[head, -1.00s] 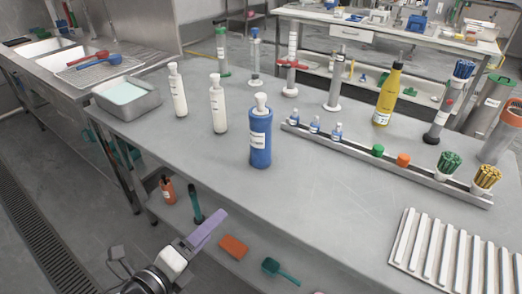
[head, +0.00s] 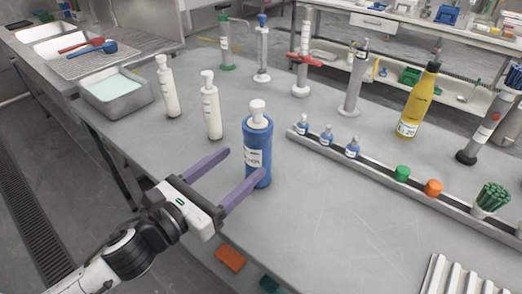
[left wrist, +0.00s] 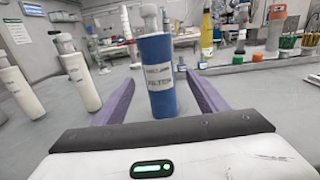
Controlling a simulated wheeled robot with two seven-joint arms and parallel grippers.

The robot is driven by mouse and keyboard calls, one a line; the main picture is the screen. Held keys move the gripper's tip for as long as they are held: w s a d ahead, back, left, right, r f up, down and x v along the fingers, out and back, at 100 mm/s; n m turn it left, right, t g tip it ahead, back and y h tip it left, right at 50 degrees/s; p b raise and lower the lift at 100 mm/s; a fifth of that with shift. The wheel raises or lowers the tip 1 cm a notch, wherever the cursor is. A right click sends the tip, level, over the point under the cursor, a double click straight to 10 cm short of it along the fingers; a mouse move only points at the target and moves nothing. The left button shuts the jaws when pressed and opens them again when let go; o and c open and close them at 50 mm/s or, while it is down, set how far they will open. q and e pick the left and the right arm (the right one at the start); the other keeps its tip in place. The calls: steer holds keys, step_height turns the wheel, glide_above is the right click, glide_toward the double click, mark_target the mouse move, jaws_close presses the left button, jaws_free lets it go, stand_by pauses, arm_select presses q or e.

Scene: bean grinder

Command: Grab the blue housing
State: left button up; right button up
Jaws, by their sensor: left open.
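The blue housing (head: 257,158) is an upright blue cylinder with a white label and a white knobbed top, standing on the grey table. My left gripper (head: 236,162) is open, its two purple fingers pointing at the housing from the front left. In the head view the nearer fingertip overlaps the lower part of the housing. In the left wrist view the housing (left wrist: 156,75) stands upright between the two fingers, towards their far ends, with a gap on each side. I cannot tell whether a finger touches it. My right gripper is not in view.
Two white bottles (head: 211,108) (head: 167,90) stand left of the housing. A rail (head: 375,170) with small blue-labelled bottles and green and orange caps lies to the right. A metal tray (head: 122,97) sits at the left edge. The table front right of the housing is clear.

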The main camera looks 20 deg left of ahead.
mark_target(249, 156)
arm_select(q)
steer(key=shift+f+p+x, duration=0.15)
steer(key=shift+p+x, duration=0.05)
steer(key=shift+x, duration=1.75)
steer(key=shift+f+p+x, duration=0.2)
steer(key=shift+x, duration=1.75)
steer(key=shift+a, duration=0.15)
steer(key=c, duration=1.2)
steer(key=shift+r, duration=0.1)
steer(key=shift+c, duration=0.6)
